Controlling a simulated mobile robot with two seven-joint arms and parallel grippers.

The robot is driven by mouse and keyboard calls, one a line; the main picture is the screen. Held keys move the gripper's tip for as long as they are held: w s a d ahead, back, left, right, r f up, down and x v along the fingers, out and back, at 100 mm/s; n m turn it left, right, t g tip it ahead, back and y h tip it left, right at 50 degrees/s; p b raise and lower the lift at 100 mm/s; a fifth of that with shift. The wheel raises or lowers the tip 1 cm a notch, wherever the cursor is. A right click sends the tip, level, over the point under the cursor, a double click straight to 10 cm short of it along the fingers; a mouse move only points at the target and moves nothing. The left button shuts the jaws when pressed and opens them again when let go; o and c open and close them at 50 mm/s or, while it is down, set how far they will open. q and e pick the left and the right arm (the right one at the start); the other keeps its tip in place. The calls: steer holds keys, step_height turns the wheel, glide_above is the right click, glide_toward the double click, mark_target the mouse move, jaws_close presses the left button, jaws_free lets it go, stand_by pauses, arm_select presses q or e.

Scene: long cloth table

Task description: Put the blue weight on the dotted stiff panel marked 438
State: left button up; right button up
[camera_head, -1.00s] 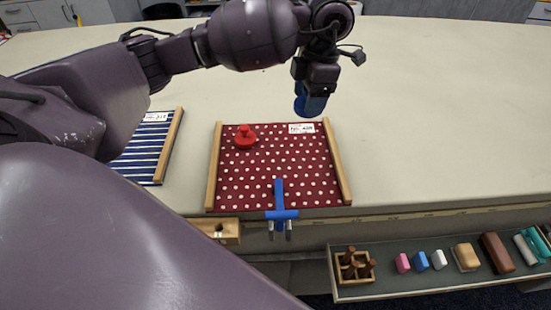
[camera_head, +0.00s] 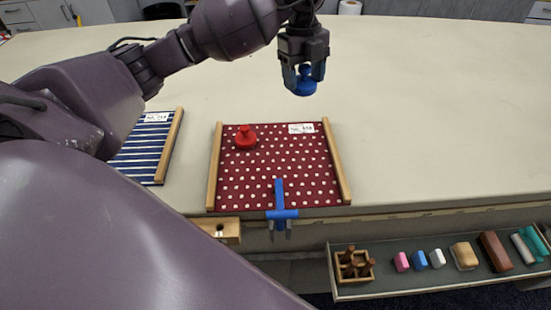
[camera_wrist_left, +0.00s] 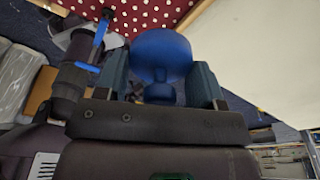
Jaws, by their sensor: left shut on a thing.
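The blue weight (camera_head: 305,85) is held in my left gripper (camera_head: 304,74), above the table behind the dotted panel in the head view. In the left wrist view the blue weight (camera_wrist_left: 162,55) sits between the two fingers of my left gripper (camera_wrist_left: 160,88). The dotted stiff panel (camera_head: 280,170) is dark red with white dots and wooden strips on its left and right edges. A white label, which seems to read 438, is at its top right. A red weight (camera_head: 245,138) stands on its upper left part. My right gripper does not show.
A blue clamp (camera_head: 281,205) grips the panel's front edge. A blue-and-white striped panel (camera_head: 145,140) lies to the left, partly hidden by my arm. A tray (camera_head: 400,285) with blocks and a wooden peg holder (camera_head: 354,265) sits below the table's front edge. The table is clear on the right.

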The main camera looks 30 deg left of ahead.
arm_select(q)
steer(key=n, duration=0.3)
steer(key=shift+w+a+r, duration=0.2)
steer(key=shift+a+r, duration=0.05)
steer(key=shift+r, duration=0.05)
steer(key=shift+n+t, duration=0.3)
steer(key=shift+n, duration=0.2)
steer(key=shift+f, duration=0.25)
glide_above(298, 149)
step_height(298, 149, down, 13)
steer(key=shift+a+f+b, duration=0.2)
steer(key=shift+a+b, duration=0.1)
steer(key=shift+b, duration=0.05)
steer(key=shift+f, duration=0.6)
step_height(298, 149, down, 5)
steer(key=shift+r, duration=0.15)
steer(key=shift+w, duration=0.1)
steer(key=shift+f, duration=0.2)
steer(key=o, duration=1.3)
steer(key=shift+o, duration=0.2)
steer(key=shift+r, duration=0.3)
step_height(298, 149, up, 11)
steer(key=a, duration=0.1)
steer(key=shift+a+r, duration=0.2)
steer(key=shift+a, duration=0.2)
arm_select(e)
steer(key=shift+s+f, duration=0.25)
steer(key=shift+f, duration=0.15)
